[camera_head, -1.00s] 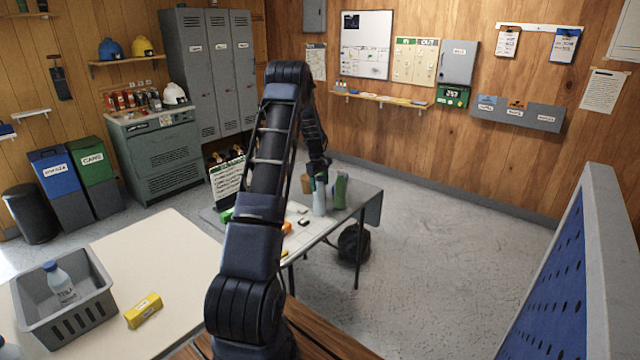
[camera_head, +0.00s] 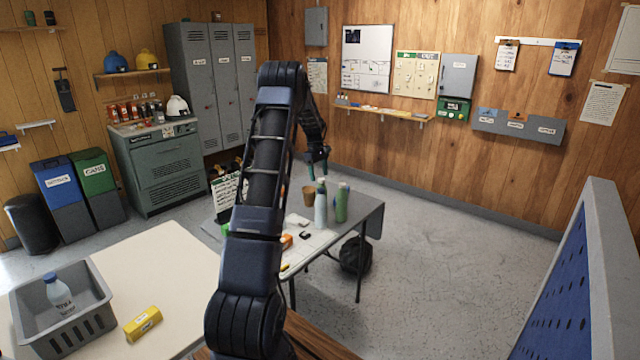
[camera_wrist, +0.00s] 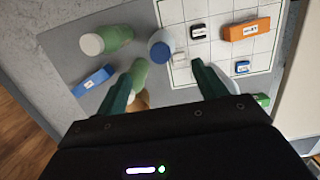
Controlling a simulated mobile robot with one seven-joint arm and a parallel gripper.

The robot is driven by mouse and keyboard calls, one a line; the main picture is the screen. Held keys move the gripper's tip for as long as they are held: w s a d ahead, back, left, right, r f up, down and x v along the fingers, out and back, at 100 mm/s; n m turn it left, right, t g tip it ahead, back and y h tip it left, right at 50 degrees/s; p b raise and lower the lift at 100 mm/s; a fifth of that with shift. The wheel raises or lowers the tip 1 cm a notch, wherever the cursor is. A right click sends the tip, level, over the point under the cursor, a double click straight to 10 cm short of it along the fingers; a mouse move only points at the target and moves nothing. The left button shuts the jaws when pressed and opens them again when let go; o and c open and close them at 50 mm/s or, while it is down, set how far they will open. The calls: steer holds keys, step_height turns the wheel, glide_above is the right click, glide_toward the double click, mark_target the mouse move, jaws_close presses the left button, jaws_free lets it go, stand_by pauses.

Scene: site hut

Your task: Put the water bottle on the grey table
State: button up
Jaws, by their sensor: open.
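A pale bottle (camera_head: 321,207) stands upright on the grey table (camera_head: 370,212), between a brown cup (camera_head: 308,196) and a green bottle (camera_head: 342,204). In the wrist view a round blue cap (camera_wrist: 160,45) shows just ahead of my fingertips. My gripper (camera_head: 318,158) is open above the bottles; its spread fingers (camera_wrist: 168,68) show in the wrist view with nothing clamped between them. Another bottle, clear with a blue cap (camera_head: 58,292), stands in the grey crate (camera_head: 85,334) on the cream table. I cannot tell from looks alone which bottle is the water bottle.
The grey table also carries a marked white sheet (camera_wrist: 195,15), an orange block (camera_wrist: 247,29), a blue block (camera_wrist: 93,80) and small dark items. A yellow block (camera_head: 142,322) lies on the cream table (camera_head: 150,262). A blue pegboard (camera_head: 560,290) stands at right.

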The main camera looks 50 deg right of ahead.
steer(key=shift+w+r, duration=0.15)
steer(key=shift+r, duration=0.55)
steer(key=w+a+r+t+h, duration=0.1)
steer(key=w+a+r, duration=0.4)
steer(key=a, duration=0.4)
steer(key=w+a+r, duration=0.3)
steer(key=a+r, duration=0.5)
steer(key=a, duration=0.2)
steer(key=a+r+t, duration=0.1)
steer(key=a+r, duration=0.3)
steer(key=a, duration=0.5)
steer(key=a+r+t, duration=0.1)
steer(key=a+r, duration=0.2)
steer(key=a, duration=0.6)
steer(key=s+a+r+t, duration=0.15)
steer(key=s+a, duration=0.35)
steer(key=a, duration=0.5)
steer(key=s+a+r, duration=0.2)
steer(key=s+a, duration=0.3)
steer(key=a, duration=0.6)
steer(key=s+a+f+t, duration=0.1)
steer(key=s+a+f, duration=0.1)
steer(key=s+a, duration=0.4)
steer(key=s+a+f+t+y, duration=0.1)
steer(key=s+a+f, duration=0.1)
steer(key=s+a, duration=0.4)
steer(key=shift+s+f, duration=0.35)
steer(key=shift+s, duration=0.5)
